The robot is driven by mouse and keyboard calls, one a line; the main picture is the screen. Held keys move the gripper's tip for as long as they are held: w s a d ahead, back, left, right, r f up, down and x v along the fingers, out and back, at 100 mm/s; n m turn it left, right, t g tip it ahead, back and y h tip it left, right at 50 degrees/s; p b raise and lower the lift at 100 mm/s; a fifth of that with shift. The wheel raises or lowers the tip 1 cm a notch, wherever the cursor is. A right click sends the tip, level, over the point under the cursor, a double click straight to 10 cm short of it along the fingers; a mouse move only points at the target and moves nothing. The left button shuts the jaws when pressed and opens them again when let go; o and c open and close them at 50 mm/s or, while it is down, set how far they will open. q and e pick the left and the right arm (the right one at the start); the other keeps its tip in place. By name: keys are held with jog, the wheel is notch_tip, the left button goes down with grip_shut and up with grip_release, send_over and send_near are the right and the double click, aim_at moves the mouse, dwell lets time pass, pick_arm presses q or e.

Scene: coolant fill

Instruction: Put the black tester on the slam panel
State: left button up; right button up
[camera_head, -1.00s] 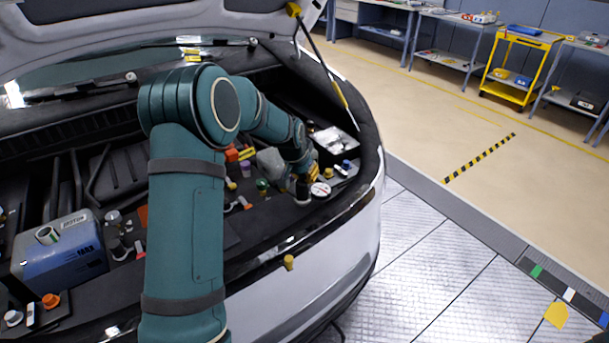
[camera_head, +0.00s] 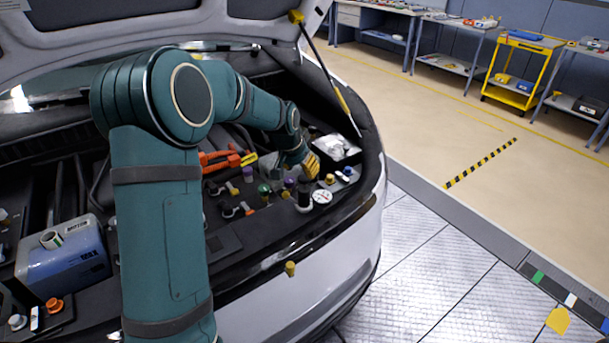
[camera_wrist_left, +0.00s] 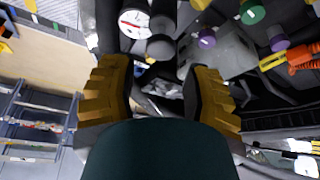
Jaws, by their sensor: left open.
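A round white dial with a red mark (camera_head: 321,197) lies at the front right of the engine bay, beside an upright black cylinder (camera_head: 304,203). One of these may be the black tester; I cannot tell which. The dial shows at the top of the left wrist view (camera_wrist_left: 133,22), with a grey round-topped piece (camera_wrist_left: 160,46) beside it. The dark slam panel (camera_head: 262,237) runs along the front edge of the bay. My left gripper (camera_head: 311,165) is just behind the dial and cylinder. Its yellow fingers (camera_wrist_left: 158,88) are apart, with nothing visible held between them.
A blue box (camera_head: 62,262) stands at the left. The raised bonnet's strut (camera_head: 330,75) rises behind.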

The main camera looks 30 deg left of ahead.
pick_arm(q)
jog(key=shift+v, duration=2.3)
